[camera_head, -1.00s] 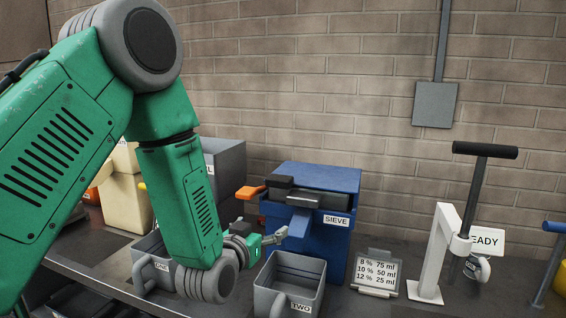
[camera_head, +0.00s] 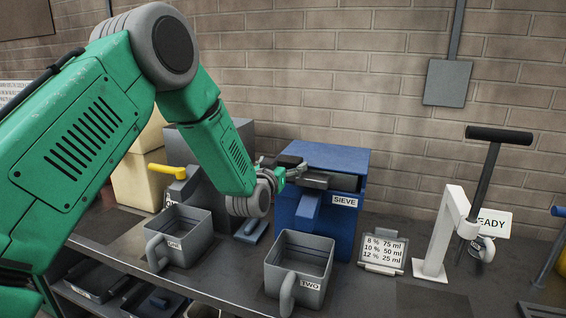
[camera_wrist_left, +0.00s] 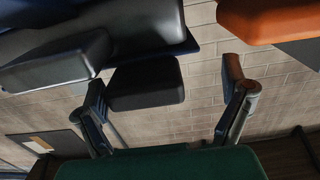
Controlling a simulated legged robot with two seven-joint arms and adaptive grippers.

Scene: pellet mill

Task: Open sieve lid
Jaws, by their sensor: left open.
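The sieve (camera_head: 343,217) is a blue box with a SIEVE label, standing near the wall in the head view. A grey part (camera_head: 325,181) lies on its front top, with a blue chute below. A dark block-shaped handle (camera_head: 289,160) juts from its top left; it also shows in the left wrist view (camera_wrist_left: 147,86). My left gripper (camera_head: 290,173) is at the sieve's upper left, by the handle. In the left wrist view the gripper (camera_wrist_left: 165,75) is open, its fingers spread either side of the dark block, with no grip visible. My right gripper is out of view.
An orange handle (camera_wrist_left: 268,22) is close by at upper right in the wrist view. Grey cups marked ONE (camera_head: 190,232) and TWO (camera_head: 312,262) stand in front. A ratio card (camera_head: 383,252) and a white stand (camera_head: 437,235) with a black lever are to the right.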

